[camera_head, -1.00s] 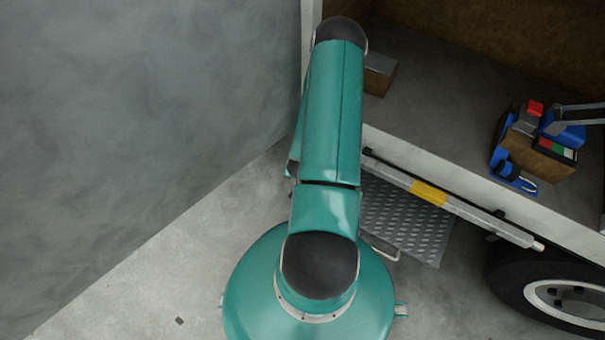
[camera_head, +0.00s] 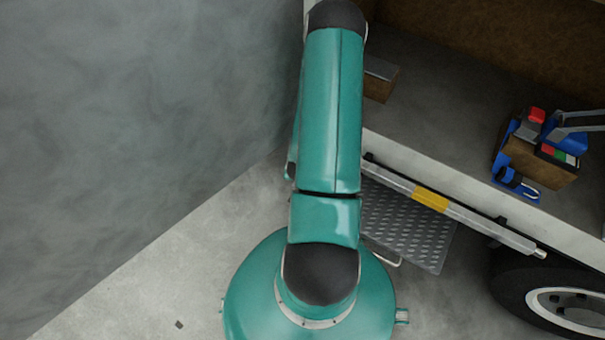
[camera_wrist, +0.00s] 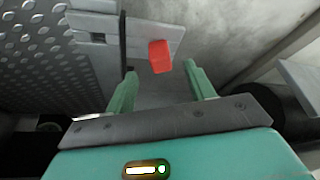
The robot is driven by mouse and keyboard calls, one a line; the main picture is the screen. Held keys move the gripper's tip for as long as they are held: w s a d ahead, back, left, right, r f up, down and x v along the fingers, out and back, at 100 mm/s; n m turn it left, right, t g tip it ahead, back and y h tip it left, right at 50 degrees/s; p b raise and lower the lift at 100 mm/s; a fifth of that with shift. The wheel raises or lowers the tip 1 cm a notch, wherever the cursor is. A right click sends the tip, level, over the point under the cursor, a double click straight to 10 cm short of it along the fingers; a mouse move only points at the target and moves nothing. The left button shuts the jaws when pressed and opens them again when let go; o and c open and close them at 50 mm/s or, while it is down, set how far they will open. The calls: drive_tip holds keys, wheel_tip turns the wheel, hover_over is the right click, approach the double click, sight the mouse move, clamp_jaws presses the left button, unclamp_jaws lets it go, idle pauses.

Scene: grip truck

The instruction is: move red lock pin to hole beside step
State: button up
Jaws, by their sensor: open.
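The red lock pin (camera_wrist: 159,56) shows in the wrist view as a small red block against a grey metal plate (camera_wrist: 172,36). It lies ahead of my gripper (camera_wrist: 160,83), roughly between the lines of its two green fingers. The fingers are apart with nothing between them, and a gap to the pin seems to remain. The step (camera_wrist: 45,50) is a studded metal plate at the left of the wrist view. It also shows below the truck bed in the head view (camera_head: 408,225). I cannot make out the hole. In the head view my arm hides my gripper and the pin.
A truck bed (camera_head: 440,110) stands at the right with a box of tools (camera_head: 537,160) on it. A bar with a yellow band (camera_head: 432,199) runs along its edge above the step. A wheel (camera_head: 550,295) is at lower right. A grey wall (camera_head: 140,120) stands left.

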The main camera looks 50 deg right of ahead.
drive_tip(key=v, duration=0.7)
drive_tip(key=shift+r, duration=0.3)
drive_tip(key=shift+s, duration=0.1)
